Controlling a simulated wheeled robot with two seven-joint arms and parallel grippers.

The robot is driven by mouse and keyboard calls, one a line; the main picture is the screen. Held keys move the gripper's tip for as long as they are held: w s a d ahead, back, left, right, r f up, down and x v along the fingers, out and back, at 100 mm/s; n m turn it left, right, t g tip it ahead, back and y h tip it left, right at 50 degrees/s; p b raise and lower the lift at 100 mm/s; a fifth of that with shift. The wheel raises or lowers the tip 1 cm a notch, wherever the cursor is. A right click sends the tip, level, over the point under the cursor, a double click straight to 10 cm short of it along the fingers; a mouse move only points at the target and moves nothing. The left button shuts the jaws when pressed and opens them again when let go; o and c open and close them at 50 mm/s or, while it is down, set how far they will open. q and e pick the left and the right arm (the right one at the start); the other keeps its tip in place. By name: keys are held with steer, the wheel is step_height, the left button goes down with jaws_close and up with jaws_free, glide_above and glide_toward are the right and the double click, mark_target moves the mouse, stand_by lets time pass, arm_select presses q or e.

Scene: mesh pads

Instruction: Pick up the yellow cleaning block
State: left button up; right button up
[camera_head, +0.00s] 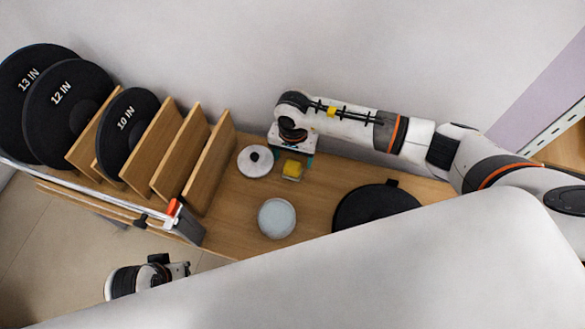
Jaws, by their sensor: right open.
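The yellow cleaning block (292,170) is a small yellow piece on the wooden surface, right of a white round item with a black knob. My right gripper (293,160) is at the block's back side, pointing down close to it, with its fingers open. The wrist hides part of the fingers, and I cannot tell whether they touch the block. My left gripper (184,269) shows at the lower left, off the wooden surface and far from the block. Its finger opening is too small to tell.
The white knobbed item (255,161) is close to the block's left. A pale round dish (276,218) lies in front, and a black round pad (376,207) to the right. Wooden dividers (210,172) and black discs (68,108) stand at left. A wall rises behind.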

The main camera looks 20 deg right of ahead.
mark_target(294, 161)
step_height(294, 161, down, 4)
steer(key=shift+f+b, duration=0.15)
steer(key=shift+b, duration=0.2)
arm_select(q)
steer(key=v, duration=0.3)
steer(key=shift+w+r, duration=0.1)
arm_select(e)
steer(key=c, duration=1.2)
steer(key=shift+o, duration=0.2)
